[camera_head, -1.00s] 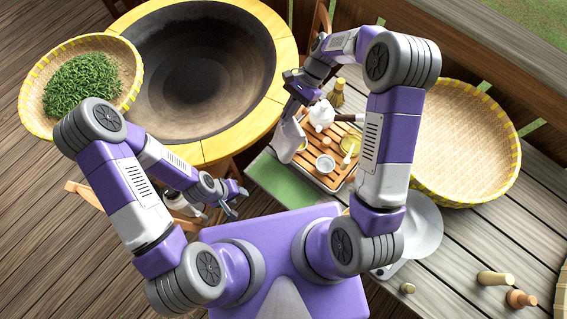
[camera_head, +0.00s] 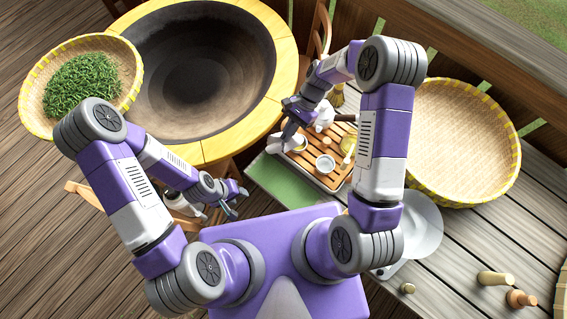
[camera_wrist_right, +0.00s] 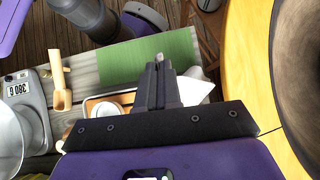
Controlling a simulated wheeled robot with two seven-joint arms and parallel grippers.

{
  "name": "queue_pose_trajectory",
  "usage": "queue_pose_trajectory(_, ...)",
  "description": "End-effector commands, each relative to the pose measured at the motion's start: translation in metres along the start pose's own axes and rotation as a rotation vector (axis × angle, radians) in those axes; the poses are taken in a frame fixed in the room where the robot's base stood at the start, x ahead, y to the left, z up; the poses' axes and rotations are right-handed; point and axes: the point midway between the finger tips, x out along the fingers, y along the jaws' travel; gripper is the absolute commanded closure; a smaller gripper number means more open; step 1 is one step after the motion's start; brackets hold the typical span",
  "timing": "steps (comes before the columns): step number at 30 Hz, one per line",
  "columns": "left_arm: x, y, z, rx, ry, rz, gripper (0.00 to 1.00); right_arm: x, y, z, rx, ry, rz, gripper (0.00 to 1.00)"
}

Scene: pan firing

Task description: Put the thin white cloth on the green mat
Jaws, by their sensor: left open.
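The thin white cloth (camera_head: 276,144) hangs at the fingertips of my right gripper (camera_head: 286,141), over the far-left corner of the tea tray. In the right wrist view, the cloth (camera_wrist_right: 198,86) sticks out to the right of the closed fingers (camera_wrist_right: 158,72). The fingers look shut on it. The green mat (camera_head: 283,184) lies on the table to the left of the tray, nearer to me than the cloth. The mat (camera_wrist_right: 150,57) is bare in the wrist view, beyond the fingertips. My left gripper (camera_head: 236,201) is open and empty, left of the mat.
A wooden tea tray (camera_head: 325,182) holds a white teapot (camera_head: 323,116), a small cup (camera_head: 325,164) and other pieces. A large pan (camera_head: 205,75) with a yellow rim stands at the left. A woven basket (camera_head: 462,140) and a scale (camera_wrist_right: 32,92) stand on the table.

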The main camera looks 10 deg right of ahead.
Motion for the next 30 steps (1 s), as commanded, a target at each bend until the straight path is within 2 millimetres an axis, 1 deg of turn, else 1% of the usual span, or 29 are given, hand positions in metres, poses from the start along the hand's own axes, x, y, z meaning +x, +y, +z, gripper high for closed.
queue_pose_trajectory(2, 0.000, 0.000, 0.000, 0.000, 0.000, 0.000, 0.57, 0.010, 0.011, 0.008, 0.000, -0.003, 0.003, 1.00)
queue_pose_trajectory(3, 0.000, 0.000, 0.000, 0.000, 0.000, 0.000, 0.57, 0.018, 0.015, 0.007, 0.002, -0.003, 0.004, 1.00)
queue_pose_trajectory(30, 0.000, 0.000, 0.000, 0.000, 0.000, 0.000, 0.57, 0.175, 0.104, 0.008, 0.003, -0.006, 0.003, 1.00)
